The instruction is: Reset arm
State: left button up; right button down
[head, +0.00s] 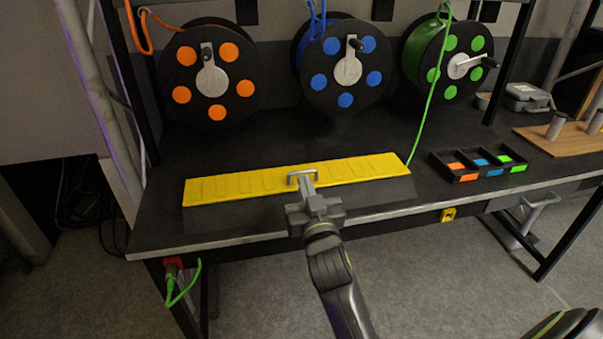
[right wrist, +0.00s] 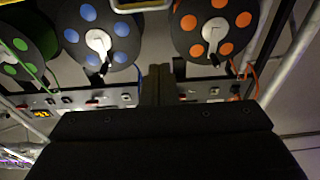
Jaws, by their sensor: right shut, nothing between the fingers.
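My right gripper (head: 306,184) is shut and empty. In the head view its fingertips are close to the metal handle (head: 302,175) of the yellow cable cover (head: 240,182); I cannot tell whether they touch it. The cover lies lengthwise along the front of the black workbench and looks closed. In the right wrist view the shut fingers (right wrist: 157,82) point toward the reels, with part of a metal handle (right wrist: 142,8) at the top edge. My left gripper is not in view.
Orange (head: 225,100), blue (head: 322,74) and green (head: 420,75) cable reels stand at the back of the bench. A green cable runs down to the cover's right end. A divided black tray (head: 478,166) with coloured labels and a wooden board (head: 565,140) are on the right.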

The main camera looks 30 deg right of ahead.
jog(key=shift+s, duration=0.45)
jog(key=s+d+f+g, duration=0.3)
jog(key=s+f+g, duration=0.1)
jog(key=s+f, duration=0.35)
jog(key=s+d+f+g, duration=0.3)
jog(key=s+f+g, duration=0.2)
jog(key=s+f, duration=0.3)
jog(key=s+a+f+n+g+y, duration=0.1)
jog(key=s+f+g, duration=0.25)
jog(key=s, duration=0.45)
jog(key=s+f+n+g+y, duration=0.1)
jog(key=s+f+g, duration=0.25)
jog(key=s, duration=0.35)
notch_tip(320, 180, down, 21)
jog(key=s+d+g+y+p, duration=0.1)
jog(key=s+p, duration=0.1)
jog(key=p, duration=0.3)
jog(key=s+a+f+g+p, duration=0.1)
jog(key=s+f+p, duration=0.2)
jog(key=s+f, duration=0.8)
jog(key=s, duration=0.3)
jog(key=shift+s+f+p, duration=0.15)
jog(key=shift+s+p, duration=0.1)
jog(key=shift+p, duration=0.05)
